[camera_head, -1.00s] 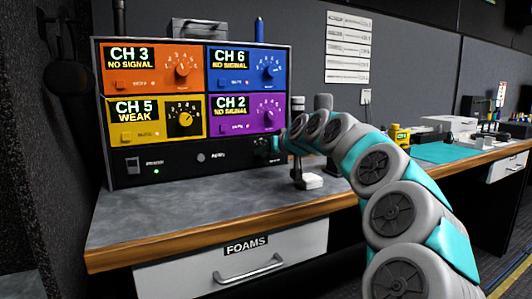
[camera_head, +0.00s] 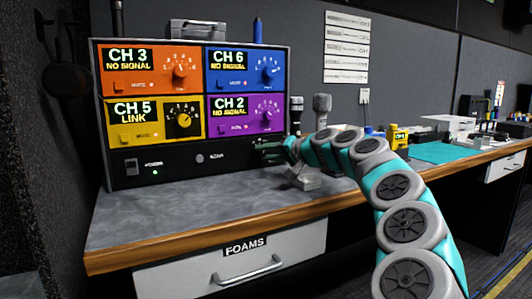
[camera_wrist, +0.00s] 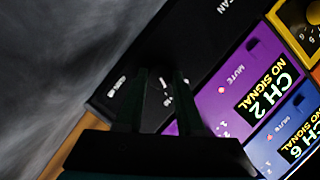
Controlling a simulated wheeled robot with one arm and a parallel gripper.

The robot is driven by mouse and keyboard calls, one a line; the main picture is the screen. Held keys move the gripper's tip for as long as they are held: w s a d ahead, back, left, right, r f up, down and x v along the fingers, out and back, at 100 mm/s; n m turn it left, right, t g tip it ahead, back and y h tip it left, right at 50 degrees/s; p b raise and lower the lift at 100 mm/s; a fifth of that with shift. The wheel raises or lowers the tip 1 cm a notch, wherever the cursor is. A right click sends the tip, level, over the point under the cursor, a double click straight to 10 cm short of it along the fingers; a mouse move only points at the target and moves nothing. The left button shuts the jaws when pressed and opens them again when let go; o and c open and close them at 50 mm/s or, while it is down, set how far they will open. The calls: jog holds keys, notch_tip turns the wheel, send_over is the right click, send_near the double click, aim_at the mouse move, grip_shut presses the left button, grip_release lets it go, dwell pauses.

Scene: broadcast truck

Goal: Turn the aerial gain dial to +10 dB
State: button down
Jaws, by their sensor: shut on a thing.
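The receiver rack (camera_head: 210,185) stands on the counter with coloured channel panels above a black bottom strip. My gripper (camera_head: 268,150) is at the right end of that strip, below the purple CH 2 panel (camera_head: 246,115). It covers the aerial gain dial in the head view. In the wrist view, my gripper's two dark fingers (camera_wrist: 160,90) reach the strip and are shut on what appears to be the dial, very dark between them. Small white marks (camera_wrist: 118,86) show beside the fingers, too blurred to read. The dial's setting cannot be told.
The yellow CH 5 panel (camera_head: 155,118) reads LINK; the orange CH 3 (camera_head: 150,70) and blue CH 6 (camera_head: 245,70) panels read NO SIGNAL, as does CH 2. A grey microphone-like object (camera_head: 322,110) stands right of the rack. The counter front (camera_head: 160,220) is clear.

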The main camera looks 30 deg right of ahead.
jog(key=shift+m, duration=0.6)
jog(key=c, duration=0.5)
grip_release()
jog(key=shift+f+b+v, duration=0.15)
jog(key=shift+b+v, duration=0.1)
jog(key=shift+v, duration=1.7)
jog(key=shift+f+b+v, duration=0.1)
jog(key=shift+b+v, duration=0.1)
jog(key=shift+v, duration=1.75)
jog(key=shift+d, duration=0.1)
